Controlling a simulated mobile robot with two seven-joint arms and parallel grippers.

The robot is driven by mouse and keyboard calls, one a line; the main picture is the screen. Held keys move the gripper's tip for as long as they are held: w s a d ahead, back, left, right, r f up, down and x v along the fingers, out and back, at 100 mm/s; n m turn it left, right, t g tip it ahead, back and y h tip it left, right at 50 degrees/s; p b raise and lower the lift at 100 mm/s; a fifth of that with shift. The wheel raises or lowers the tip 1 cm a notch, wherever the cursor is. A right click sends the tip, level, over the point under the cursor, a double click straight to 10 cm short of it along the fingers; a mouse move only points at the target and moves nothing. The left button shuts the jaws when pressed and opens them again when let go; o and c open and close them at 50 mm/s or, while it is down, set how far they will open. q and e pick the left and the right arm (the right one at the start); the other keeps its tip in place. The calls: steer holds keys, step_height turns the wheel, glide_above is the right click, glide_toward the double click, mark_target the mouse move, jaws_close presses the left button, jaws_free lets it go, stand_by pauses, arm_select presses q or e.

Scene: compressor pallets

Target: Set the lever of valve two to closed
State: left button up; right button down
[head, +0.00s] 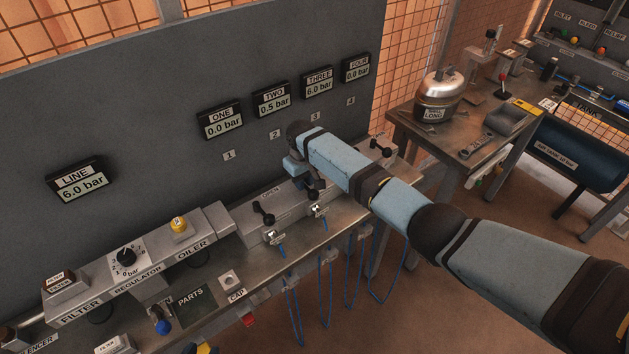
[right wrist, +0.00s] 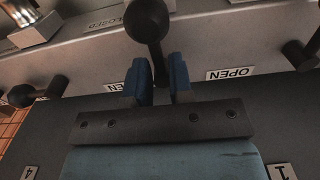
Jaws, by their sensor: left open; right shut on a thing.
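The lever of valve two (right wrist: 148,22) is black with a round knob; it stands between the blue fingers of my right gripper (right wrist: 160,80) in the right wrist view. The right gripper is shut on this lever. In the head view my right gripper (head: 306,182) reaches down to the valve manifold, and the forearm hides part of that area. Display TWO (head: 271,99) reads 0.5 bar. OPEN labels (right wrist: 230,74) and a CLOSED label (right wrist: 104,25) show on the manifold. My left gripper is not in view.
Lever one (head: 263,213) stands to the left on the manifold, and another lever (head: 380,147) to the right. Blue hoses (head: 325,290) hang below the bench edge. A filter and regulator unit (head: 124,258) stands at the left. A side table (head: 405,125) is at the right.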

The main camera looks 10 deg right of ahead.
stand_by(0.4)
steer(key=c, duration=1.2)
jaws_free()
steer(key=shift+r, duration=0.1)
step_height(320, 180, up, 14)
steer(key=shift+f, duration=0.2)
